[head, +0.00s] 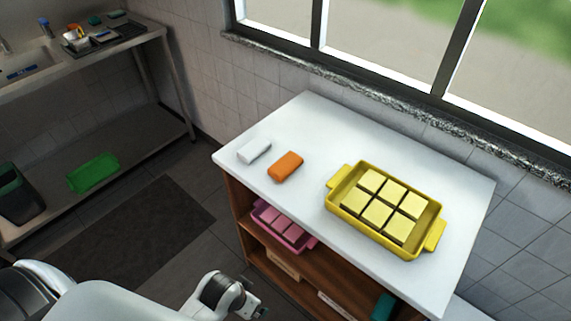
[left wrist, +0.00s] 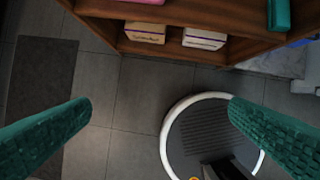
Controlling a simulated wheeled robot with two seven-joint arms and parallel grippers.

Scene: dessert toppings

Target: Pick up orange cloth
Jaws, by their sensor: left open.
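The orange cloth (head: 286,166), a small folded block, lies on the white counter top (head: 310,120) near its left front edge. A similar white folded cloth (head: 254,151) lies just left of it, apart from it. My left gripper (head: 256,309) is at the bottom of the head view, in front of the counter and well away from the cloth. In the left wrist view its two green fingers (left wrist: 160,108) are wide apart with nothing between them, over the floor. The orange cloth does not show in the left wrist view. My right gripper is not in view.
A yellow tray (head: 434,236) with several pale yellow blocks stands right of the cloth. Shelves below hold a pink tray (head: 283,228), boxes (left wrist: 145,32) and a teal item (left wrist: 279,14). A window (head: 380,50) is behind. The counter around the orange cloth is mostly clear.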

